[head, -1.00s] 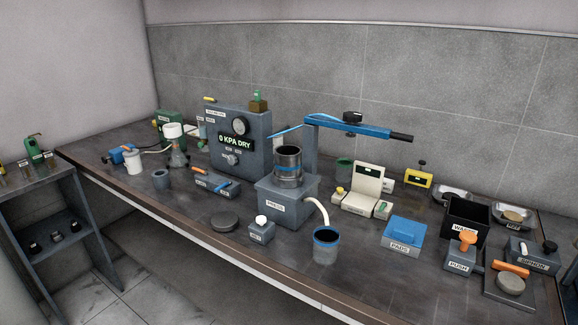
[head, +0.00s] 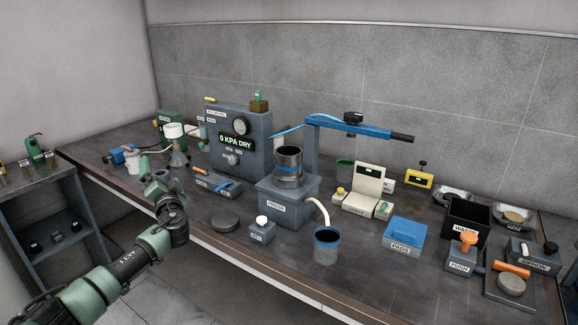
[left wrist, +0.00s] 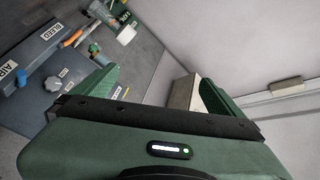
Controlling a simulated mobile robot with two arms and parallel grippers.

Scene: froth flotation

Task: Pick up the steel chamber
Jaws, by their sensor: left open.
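The steel chamber (head: 288,167), a dark metal cylinder with a blue band, stands upright on the grey press block (head: 282,205) at mid-table. My left gripper (head: 158,187) is over the table's front left part, well to the left of the chamber and apart from it. In the left wrist view my left gripper (left wrist: 155,88) has its two green fingers spread, with nothing held between them. The chamber is not clearly visible in that view. My right gripper is not in view.
A grey pressure panel (head: 239,140) stands behind and left of the press. A blue boom (head: 360,128) reaches out to the chamber's right. A blue-rimmed cup (head: 326,246), a small grey block (head: 262,231) and a dark disc (head: 225,220) lie in front.

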